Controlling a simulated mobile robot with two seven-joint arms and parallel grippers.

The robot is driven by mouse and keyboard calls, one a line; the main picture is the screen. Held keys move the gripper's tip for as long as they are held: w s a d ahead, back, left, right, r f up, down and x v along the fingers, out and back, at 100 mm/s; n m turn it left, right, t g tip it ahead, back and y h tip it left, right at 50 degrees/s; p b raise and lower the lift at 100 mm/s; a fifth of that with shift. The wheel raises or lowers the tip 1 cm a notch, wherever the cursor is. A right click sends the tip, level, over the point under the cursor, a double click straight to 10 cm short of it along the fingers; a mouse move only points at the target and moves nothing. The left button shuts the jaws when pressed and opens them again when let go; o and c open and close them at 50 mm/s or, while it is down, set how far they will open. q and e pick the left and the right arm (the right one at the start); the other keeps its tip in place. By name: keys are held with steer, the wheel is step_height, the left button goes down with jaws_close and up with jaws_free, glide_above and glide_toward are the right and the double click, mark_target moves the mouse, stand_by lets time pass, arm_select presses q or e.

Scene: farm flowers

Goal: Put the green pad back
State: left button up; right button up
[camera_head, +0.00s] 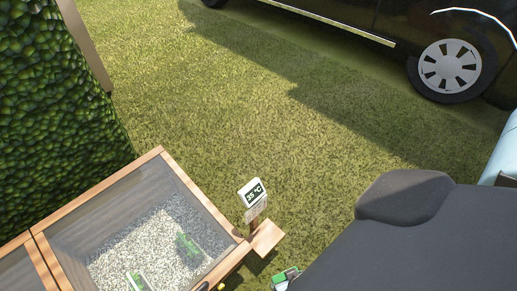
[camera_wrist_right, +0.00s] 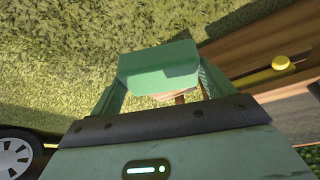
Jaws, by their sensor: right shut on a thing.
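A green pad (camera_wrist_right: 158,66) is held between the fingers of my right gripper (camera_wrist_right: 160,82) in the right wrist view. In the head view, a small part of my right gripper (camera_head: 286,278) shows green and white at the bottom edge, just past the box's right corner and below a small wooden ledge (camera_head: 266,239). My dark right arm covers the lower right of that view. The pad's underside is hidden. My left gripper is out of view.
A wooden-framed box (camera_head: 107,190) with gravel and small green items stands at lower left. A sign reading 35 °C (camera_head: 252,193) stands at its corner. A yellow knob (camera_wrist_right: 281,62) sits on wood. A hedge (camera_head: 50,90) and a dark car (camera_head: 440,30) flank open grass.

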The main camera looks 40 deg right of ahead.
steer(key=shift+f, duration=0.65)
steer(key=shift+w+d, duration=0.1)
steer(key=shift+w, duration=0.15)
steer(key=w+d+b, duration=0.1)
steer(key=w, duration=0.3)
steer(key=w+d+b, duration=0.2)
steer(key=w, duration=0.3)
steer(key=w+d+b, duration=0.2)
steer(key=w, duration=0.3)
steer(key=shift+w+d, duration=0.45)
steer(key=shift+w, duration=0.45)
steer(key=b+x, duration=0.3)
steer(key=shift+s+a+f, duration=0.1)
steer(key=shift+s+f, duration=0.1)
steer(key=shift+f, duration=0.1)
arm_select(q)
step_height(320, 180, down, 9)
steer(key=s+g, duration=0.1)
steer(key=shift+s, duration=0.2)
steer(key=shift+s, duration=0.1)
